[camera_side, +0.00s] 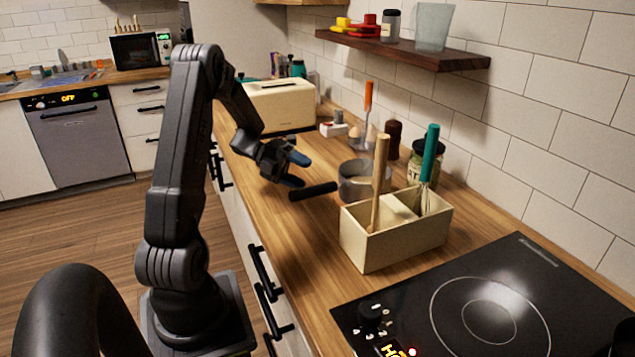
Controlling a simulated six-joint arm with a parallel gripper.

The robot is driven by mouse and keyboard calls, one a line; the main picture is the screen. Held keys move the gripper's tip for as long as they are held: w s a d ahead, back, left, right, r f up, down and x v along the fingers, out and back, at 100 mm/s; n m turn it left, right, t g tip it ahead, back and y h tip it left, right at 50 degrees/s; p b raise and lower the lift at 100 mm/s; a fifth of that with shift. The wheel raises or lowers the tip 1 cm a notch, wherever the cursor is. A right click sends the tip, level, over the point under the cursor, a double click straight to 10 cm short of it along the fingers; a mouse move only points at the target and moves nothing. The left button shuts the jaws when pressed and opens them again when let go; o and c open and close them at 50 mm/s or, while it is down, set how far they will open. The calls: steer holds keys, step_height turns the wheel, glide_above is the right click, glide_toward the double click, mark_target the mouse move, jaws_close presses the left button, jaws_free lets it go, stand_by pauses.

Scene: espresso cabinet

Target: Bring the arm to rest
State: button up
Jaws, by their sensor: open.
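My gripper (300,170) is open and empty. It hangs above the wooden counter (262,200) near its front edge, with its blue-tipped fingers pointing right. The black handle of a grey saucepan (352,185) lies just below and to the right of the fingers. The fingers look apart from the handle, though the exact gap is hard to judge. My arm rises from its base at the lower left and bends down to the gripper.
A cream utensil box (385,247) holds a wooden tool and a teal-handled whisk (430,160). A cream toaster (280,105) stands behind my gripper. A black cooktop (480,305) is at the front right. A shelf (420,50) hangs on the tiled wall.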

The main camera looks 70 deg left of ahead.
steer(key=w+d+r+n+t+y, duration=0.3)
steer(key=w+r+n+y, duration=0.3)
steer(key=r, duration=0.1)
steer(key=w+d+r+n+t+y, duration=0.3)
steer(key=w+r+n+y, duration=0.3)
steer(key=r+y, duration=0.15)
steer(key=s+d+f+n+g+h, duration=0.1)
steer(key=s+d+n+g, duration=0.4)
steer(key=s+d, duration=0.6)
steer(key=s+d+f+n+g, duration=0.3)
steer(key=s+d+n+g, duration=0.2)
steer(key=s+d+n, duration=0.5)
steer(key=shift+s+d+f+h, duration=0.15)
steer(key=shift+s+d+h, duration=0.25)
steer(key=shift+d, duration=0.1)
